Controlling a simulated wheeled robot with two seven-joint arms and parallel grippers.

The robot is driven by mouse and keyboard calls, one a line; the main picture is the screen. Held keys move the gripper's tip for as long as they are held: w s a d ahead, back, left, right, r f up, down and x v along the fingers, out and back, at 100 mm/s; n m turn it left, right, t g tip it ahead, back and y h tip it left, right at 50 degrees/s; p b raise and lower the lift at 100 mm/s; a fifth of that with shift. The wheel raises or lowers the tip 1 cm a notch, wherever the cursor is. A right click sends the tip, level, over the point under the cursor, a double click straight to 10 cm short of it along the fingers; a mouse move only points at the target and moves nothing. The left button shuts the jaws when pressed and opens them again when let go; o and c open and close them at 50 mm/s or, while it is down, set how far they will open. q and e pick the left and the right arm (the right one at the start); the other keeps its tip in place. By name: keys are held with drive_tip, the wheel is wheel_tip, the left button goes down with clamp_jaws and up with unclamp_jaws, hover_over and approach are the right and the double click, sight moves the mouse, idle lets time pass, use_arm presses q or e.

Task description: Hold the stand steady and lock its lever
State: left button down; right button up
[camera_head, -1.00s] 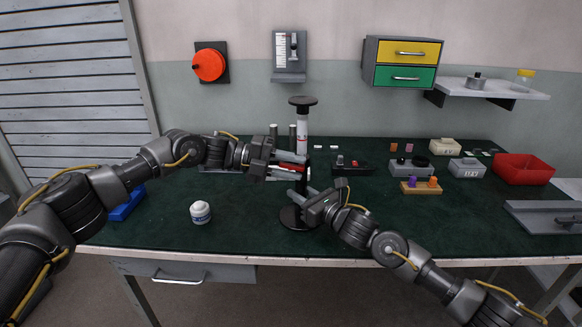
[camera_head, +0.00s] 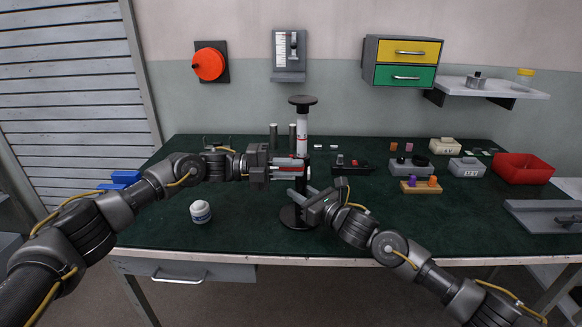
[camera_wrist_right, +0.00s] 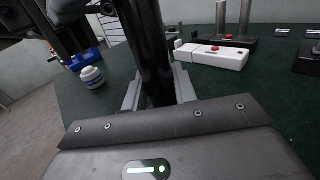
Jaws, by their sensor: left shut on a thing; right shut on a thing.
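The stand has a dark round base (camera_head: 297,218), an upright post with a white upper section (camera_head: 302,125), and a black disc on top (camera_head: 302,101). It stands upright near the table's front middle. My right gripper (camera_head: 299,198) is shut on the lower post, just above the base. The dark post (camera_wrist_right: 150,50) passes between its fingers in the right wrist view. My left gripper (camera_head: 299,168) is level and higher, shut on the lever at the post's left side. Its fingers hide most of the lever; a red bit shows there.
A white jar (camera_head: 200,211) stands left of the base. A white box with a red button (camera_wrist_right: 210,55) lies behind the post. Grey rods (camera_head: 292,135) stand at the back.

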use_arm(q)
drive_tip(key=c, duration=1.5)
unclamp_jaws()
drive_tip(key=a, duration=1.2)
drive_tip(key=shift+f, duration=0.15)
use_arm(e)
drive_tip(key=o, duration=1.1)
